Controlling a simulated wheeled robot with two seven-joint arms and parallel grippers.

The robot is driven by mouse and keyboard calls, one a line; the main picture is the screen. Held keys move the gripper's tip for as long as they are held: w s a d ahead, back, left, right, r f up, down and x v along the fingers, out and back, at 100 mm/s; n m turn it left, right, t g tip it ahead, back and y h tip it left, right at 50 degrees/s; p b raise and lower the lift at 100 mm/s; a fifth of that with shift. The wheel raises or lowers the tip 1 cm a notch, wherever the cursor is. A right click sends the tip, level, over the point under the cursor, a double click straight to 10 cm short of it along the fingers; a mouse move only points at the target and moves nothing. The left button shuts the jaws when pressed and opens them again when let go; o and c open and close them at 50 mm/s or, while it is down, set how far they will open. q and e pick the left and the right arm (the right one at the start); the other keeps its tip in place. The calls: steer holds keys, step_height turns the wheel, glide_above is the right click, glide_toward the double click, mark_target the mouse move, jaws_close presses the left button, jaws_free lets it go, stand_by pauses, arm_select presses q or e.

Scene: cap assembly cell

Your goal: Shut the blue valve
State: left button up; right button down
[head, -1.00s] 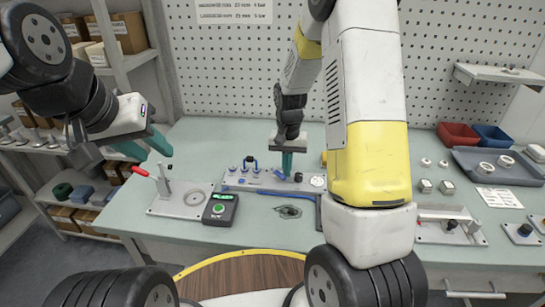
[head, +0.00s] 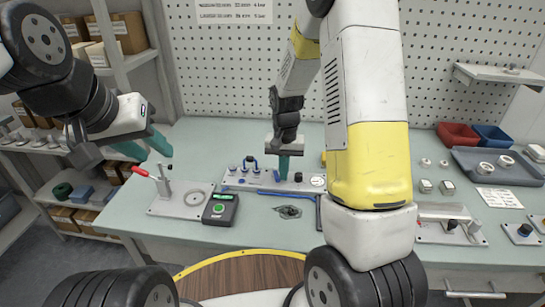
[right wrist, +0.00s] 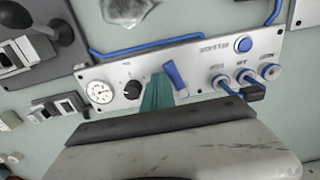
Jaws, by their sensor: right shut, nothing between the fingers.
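The blue valve is a flat blue lever (right wrist: 175,76) on the pale panel (right wrist: 205,56), seen in the right wrist view. It lies across the panel's long direction, between a black knob and blue-ringed fittings. In the head view the lever is small and partly hidden near my gripper. My right gripper (head: 284,168) is shut and empty, its teal fingertips down at the panel. In the right wrist view the fingers (right wrist: 157,95) are close beside the lever on its knob side; I cannot tell whether they touch. My left gripper (head: 146,147) is open and empty above the table's left side.
A pressure gauge (right wrist: 100,92) and the black knob (right wrist: 132,90) sit on the panel, with a plugged blue cable (right wrist: 236,88) on the lever's other side. A red-handled clamp fixture (head: 180,198) and black button box (head: 220,209) stand left. A grey tray (head: 497,167) lies right.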

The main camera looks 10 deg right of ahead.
steer(key=shift+a, duration=0.1)
steer(key=shift+s+a, duration=0.25)
steer(key=shift+a, duration=0.1)
steer(key=shift+s+d, duration=0.15)
stand_by(0.5)
step_height(320, 180, up, 7)
stand_by(0.6)
